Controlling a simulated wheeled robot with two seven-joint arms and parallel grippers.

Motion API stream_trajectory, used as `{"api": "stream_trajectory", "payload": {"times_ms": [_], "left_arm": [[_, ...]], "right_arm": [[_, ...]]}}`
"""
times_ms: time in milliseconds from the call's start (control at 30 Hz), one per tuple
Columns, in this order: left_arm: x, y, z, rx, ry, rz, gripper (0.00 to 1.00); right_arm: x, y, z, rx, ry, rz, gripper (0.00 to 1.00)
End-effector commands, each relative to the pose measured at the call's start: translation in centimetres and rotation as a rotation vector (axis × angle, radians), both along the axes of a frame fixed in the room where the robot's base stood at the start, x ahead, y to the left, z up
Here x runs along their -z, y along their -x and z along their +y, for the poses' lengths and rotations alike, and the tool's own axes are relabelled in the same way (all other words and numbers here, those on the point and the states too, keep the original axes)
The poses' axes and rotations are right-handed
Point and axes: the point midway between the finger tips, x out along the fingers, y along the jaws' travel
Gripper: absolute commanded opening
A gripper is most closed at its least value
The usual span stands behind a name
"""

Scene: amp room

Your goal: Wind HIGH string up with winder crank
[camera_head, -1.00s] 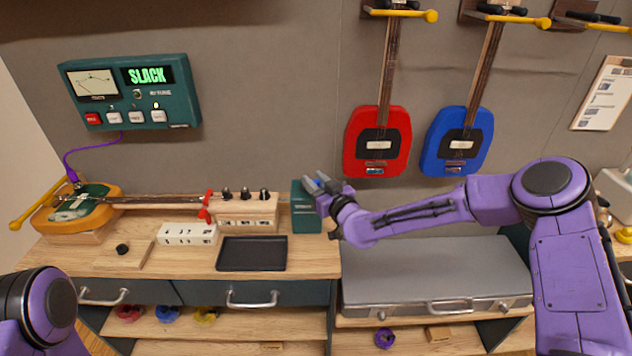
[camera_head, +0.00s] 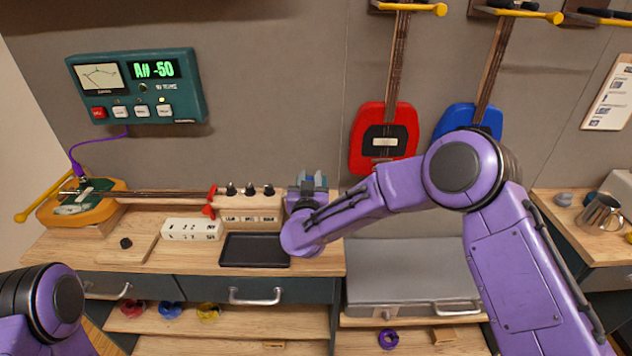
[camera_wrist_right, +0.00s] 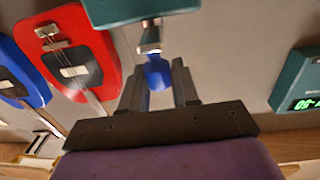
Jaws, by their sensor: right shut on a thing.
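A silver shaft joins the grip to the teal winder box (camera_wrist_right: 130,9). The orange instrument (camera_head: 80,208) lies at the left, its neck running to a red clamp-like piece (camera_head: 210,203). The wall tuner (camera_head: 137,86) reads "A# -50". My left gripper is out of view; only its arm shows.
A wooden block with black pegs (camera_head: 250,203), a white labelled block (camera_head: 192,229) and a black tray (camera_head: 255,250) stand left of my right gripper. A grey case (camera_head: 412,275) lies below my right arm. Red (camera_head: 384,140) and blue (camera_head: 470,122) guitars hang behind.

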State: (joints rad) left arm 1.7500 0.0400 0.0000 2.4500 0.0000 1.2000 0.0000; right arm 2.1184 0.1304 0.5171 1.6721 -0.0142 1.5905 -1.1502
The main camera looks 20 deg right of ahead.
Motion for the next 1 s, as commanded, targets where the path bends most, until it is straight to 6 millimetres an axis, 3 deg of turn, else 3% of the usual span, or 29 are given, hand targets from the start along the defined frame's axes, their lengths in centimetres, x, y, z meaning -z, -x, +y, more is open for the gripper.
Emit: {"api": "stream_trajectory", "payload": {"times_ms": [500,1000], "left_arm": [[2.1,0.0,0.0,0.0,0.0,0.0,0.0],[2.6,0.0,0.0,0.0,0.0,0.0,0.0]], "right_arm": [[0.1,-1.0,1.8,0.371,-0.002,-0.004,0.0],[-0.1,-1.3,1.9,0.47,-0.002,-0.002,0.0]]}}
